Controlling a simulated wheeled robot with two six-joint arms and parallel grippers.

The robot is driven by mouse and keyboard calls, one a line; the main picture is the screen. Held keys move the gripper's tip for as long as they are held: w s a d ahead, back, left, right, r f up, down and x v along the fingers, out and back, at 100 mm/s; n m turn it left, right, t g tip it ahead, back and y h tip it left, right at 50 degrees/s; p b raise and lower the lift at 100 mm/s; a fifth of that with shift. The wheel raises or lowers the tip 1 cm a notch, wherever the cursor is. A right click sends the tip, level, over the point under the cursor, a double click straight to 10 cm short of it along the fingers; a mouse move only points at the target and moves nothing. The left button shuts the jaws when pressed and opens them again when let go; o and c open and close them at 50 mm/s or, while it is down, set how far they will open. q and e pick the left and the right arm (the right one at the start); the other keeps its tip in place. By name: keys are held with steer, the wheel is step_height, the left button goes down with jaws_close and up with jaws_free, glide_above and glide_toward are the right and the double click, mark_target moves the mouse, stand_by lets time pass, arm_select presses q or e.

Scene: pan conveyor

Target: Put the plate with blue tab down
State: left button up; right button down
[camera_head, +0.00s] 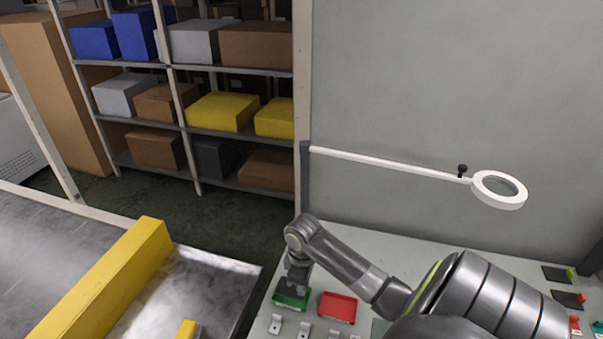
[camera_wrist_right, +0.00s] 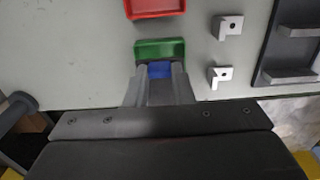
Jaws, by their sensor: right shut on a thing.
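The blue tab (camera_wrist_right: 160,71) of the plate shows between the fingertips of my right gripper (camera_wrist_right: 161,82) in the right wrist view. The gripper is shut on the plate, whose body is mostly hidden by the fingers. The tab lies over the near part of a green tray (camera_wrist_right: 160,47); I cannot tell whether the plate touches it. In the head view my right gripper (camera_head: 294,284) points down at the green tray (camera_head: 291,299), and the plate cannot be made out there. My left gripper is not in view.
A red tray (camera_head: 337,307) stands beside the green one on the pale table (camera_head: 400,235). Small metal brackets (camera_wrist_right: 227,27) and a dark holder (camera_wrist_right: 287,73) are near. Dark plates with coloured tabs (camera_head: 567,299) lie at far right. A ring lamp (camera_head: 500,189) overhangs the table.

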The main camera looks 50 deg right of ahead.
steer(key=shift+f, duration=2.05)
steer(key=c, duration=1.5)
jaws_free()
steer(key=shift+f, duration=0.1)
steer(key=shift+c, duration=0.2)
step_height(320, 180, up, 11)
steer(key=shift+b, duration=0.4)
steer(key=shift+r, duration=0.65)
